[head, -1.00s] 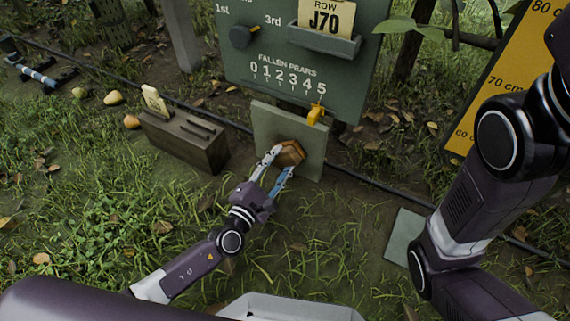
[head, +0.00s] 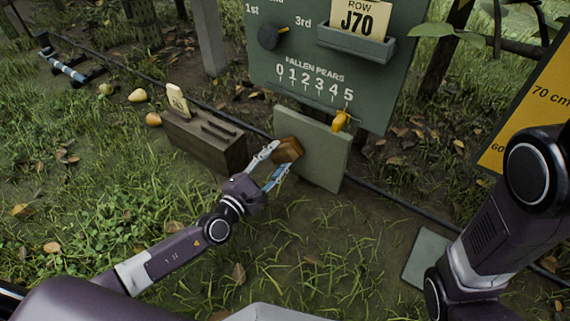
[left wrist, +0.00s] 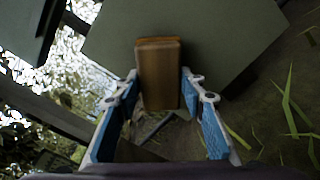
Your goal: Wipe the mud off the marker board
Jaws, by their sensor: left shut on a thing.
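The marker board (head: 318,150) is a plain grey-green panel standing low under the large green sign, and it also fills the top of the left wrist view (left wrist: 215,35). My left gripper (head: 279,160) is shut on a brown block (head: 288,149), held in front of the board's left part. In the left wrist view the block (left wrist: 158,78) stands between the blue-padded fingers, its far end overlapping the board. I cannot tell whether it touches. I see no clear mud on the bare part of the board; the block and fingers hide some of it. My right gripper is out of view.
A dark wooden box (head: 205,145) with a tag stands left of the board. The green sign (head: 350,85) has a yellow pointer (head: 340,121) at its lower edge. A black hose (head: 385,195) runs along the ground. A flat grey-green plate (head: 425,258) lies at right. Grass in front is open.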

